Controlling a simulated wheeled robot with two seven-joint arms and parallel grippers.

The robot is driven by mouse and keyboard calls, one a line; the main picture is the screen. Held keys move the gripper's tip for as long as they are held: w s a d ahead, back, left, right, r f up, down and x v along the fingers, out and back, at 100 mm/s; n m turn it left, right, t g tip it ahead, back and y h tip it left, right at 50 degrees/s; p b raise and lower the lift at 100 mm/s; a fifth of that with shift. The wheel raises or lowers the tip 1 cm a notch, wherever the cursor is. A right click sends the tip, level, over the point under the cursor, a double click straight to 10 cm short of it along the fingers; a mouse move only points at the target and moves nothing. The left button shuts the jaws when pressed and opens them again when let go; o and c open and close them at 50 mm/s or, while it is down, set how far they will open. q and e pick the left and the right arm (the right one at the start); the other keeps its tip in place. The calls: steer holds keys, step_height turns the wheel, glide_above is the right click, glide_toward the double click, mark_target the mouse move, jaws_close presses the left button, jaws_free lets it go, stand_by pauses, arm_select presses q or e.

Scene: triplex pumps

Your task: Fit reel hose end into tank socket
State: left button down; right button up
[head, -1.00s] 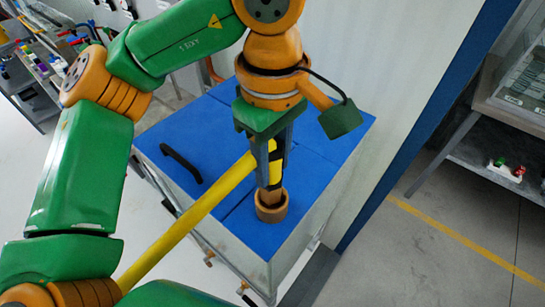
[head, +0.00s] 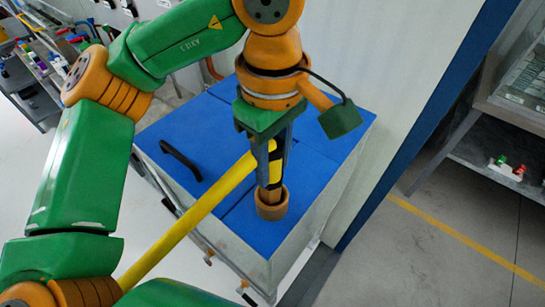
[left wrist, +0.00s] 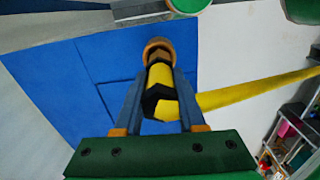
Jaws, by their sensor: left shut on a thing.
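The yellow hose end with black bands (head: 275,170) points down between the fingers of my left gripper (head: 270,184), which is shut on it. The orange-brown ring-shaped socket (head: 271,208) is on the blue tank top (head: 245,235). The hose end's lower tip is at the socket mouth and appears to be inside its rim; how deep is hidden. In the left wrist view the banded hose end (left wrist: 160,75) lies between both fingers (left wrist: 159,82), in line with the socket (left wrist: 157,46). My right gripper is not in view.
The yellow hose (head: 185,220) runs from the hose end down to the lower left. A black handle (head: 181,160) stands on the tank top. A white wall is behind the tank, and a grey shelf (head: 500,165) is at the right.

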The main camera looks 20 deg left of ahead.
arm_select(q)
steer(key=shift+r+p, duration=0.35)
steer(key=shift+p, duration=0.05)
steer(key=shift+d, duration=0.1)
stand_by(1.2)
steer(key=shift+f, duration=0.4)
steer(key=shift+r, duration=0.1)
steer(key=shift+r, duration=0.3)
